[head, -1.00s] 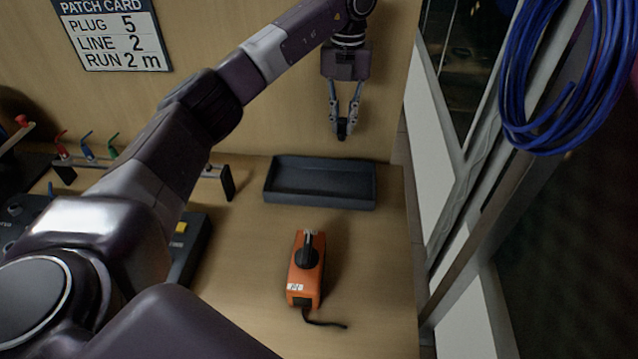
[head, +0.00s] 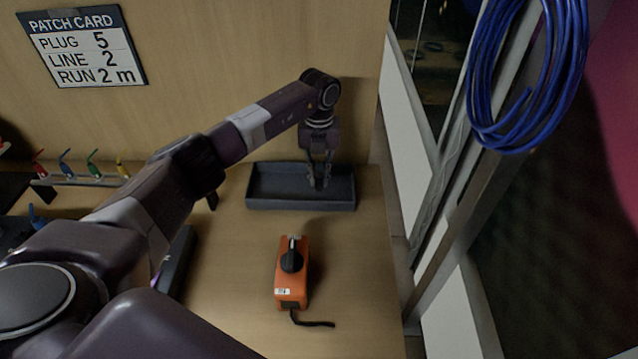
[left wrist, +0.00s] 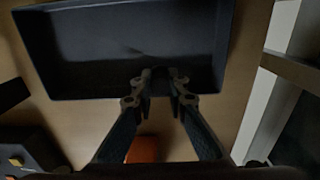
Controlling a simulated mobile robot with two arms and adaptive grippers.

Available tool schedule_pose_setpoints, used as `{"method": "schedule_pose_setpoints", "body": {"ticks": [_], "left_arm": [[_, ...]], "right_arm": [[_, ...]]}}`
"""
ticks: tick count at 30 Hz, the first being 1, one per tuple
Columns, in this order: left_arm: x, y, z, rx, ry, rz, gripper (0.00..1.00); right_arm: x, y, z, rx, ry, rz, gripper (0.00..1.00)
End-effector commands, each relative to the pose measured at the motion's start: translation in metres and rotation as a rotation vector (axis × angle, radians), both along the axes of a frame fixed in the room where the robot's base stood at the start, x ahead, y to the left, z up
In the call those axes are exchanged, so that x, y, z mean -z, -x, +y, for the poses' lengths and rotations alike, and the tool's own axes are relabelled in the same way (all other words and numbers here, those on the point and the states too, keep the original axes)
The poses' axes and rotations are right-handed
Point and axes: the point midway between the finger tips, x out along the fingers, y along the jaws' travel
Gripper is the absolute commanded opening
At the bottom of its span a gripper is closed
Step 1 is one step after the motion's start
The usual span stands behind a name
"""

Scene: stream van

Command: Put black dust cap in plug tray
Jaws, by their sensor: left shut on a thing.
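The plug tray (head: 275,203) is a shallow dark grey tray against the back wall; it also fills the top of the left wrist view (left wrist: 90,45). My left gripper (head: 319,183) points down over the right part of the tray, its fingertips within the tray's outline. In the left wrist view the fingertips (left wrist: 160,78) come close together near the tray's front edge. They are shut on a small dark thing, which I take to be the black dust cap; it hardly stands out against the dark tray. Its exact height above the tray floor is unclear. My right gripper is out of view.
An orange hand tool (head: 291,283) with a black knob and strap lies in front of the tray. Colored plugs (head: 93,163) stand in a rack at left. A blue cable coil (head: 530,80) hangs at right. The bench's right edge is close to the tray.

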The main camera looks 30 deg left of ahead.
Motion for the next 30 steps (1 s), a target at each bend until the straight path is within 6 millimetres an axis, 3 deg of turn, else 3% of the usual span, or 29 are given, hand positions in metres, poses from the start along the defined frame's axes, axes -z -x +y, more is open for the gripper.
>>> {"method": "schedule_pose_setpoints", "body": {"ticks": [7, 18, 19, 23, 30], "left_arm": [[0.034, 0.001, 0.0, 0.0, 0.0, 0.002, 0.0], [0.04, 0.0, 0.0, 0.001, 0.0, 0.001, 0.0], [0.039, 0.0, 0.0, 0.001, -0.001, 0.0, 0.17], [0.039, 0.0, 0.0, 0.0, 0.0, 0.001, 0.31], [0.038, 0.001, 0.0, 0.0, 0.0, 0.001, 0.31]], "right_arm": [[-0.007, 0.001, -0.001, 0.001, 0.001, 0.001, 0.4], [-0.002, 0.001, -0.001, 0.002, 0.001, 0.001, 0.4], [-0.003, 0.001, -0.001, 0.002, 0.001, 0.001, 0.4], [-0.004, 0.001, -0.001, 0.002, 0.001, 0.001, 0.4], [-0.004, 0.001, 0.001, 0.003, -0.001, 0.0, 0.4]]}}
